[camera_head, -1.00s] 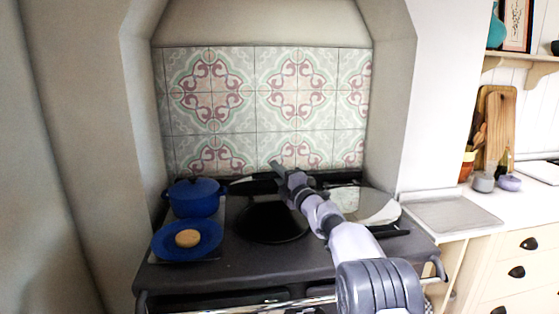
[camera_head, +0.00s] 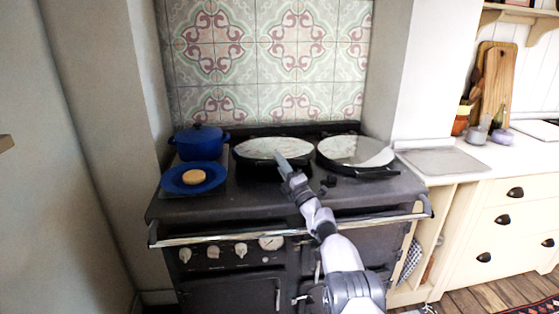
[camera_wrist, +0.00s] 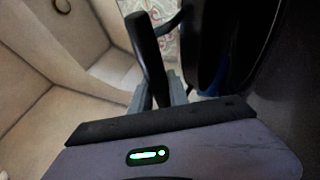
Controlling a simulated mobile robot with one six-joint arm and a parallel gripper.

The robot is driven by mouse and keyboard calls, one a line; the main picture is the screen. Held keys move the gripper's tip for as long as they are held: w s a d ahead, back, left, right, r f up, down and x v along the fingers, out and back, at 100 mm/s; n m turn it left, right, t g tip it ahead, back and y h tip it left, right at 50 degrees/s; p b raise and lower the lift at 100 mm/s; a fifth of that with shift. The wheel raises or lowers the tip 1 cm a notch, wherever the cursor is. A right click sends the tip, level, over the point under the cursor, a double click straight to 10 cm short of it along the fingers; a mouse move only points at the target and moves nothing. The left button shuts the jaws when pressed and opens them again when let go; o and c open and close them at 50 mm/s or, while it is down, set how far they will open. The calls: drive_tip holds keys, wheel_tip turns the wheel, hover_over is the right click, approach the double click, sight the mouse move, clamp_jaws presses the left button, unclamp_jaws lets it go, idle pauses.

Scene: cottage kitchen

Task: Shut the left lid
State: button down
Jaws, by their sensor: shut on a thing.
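The left lid (camera_head: 268,147) is a shiny round cover with a dark rim. It lies low and roughly level over the left hotplate of the dark range. I cannot tell whether its rim is fully seated. My gripper (camera_head: 283,163) is at the lid's front edge. In the wrist view, my gripper (camera_wrist: 158,92) is shut on a black bar-shaped handle (camera_wrist: 147,45), and the dark edge of the lid (camera_wrist: 203,50) shows to the right.
The right lid (camera_head: 352,150) lies flat beside the left one. A blue pot (camera_head: 200,142) and a blue plate (camera_head: 172,183) with a round tan item (camera_head: 194,176) stand at the range's left. A metal rail (camera_head: 210,238) runs along the front.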

drive_tip(key=c, duration=1.3)
unclamp_jaws()
drive_tip(key=shift+s, duration=0.1)
drive_tip(key=shift+s+d+p, duration=0.15)
drive_tip(key=shift+p, duration=0.4)
drive_tip(key=shift+p+v, duration=3.5)
drive_tip(key=shift+v, duration=5)
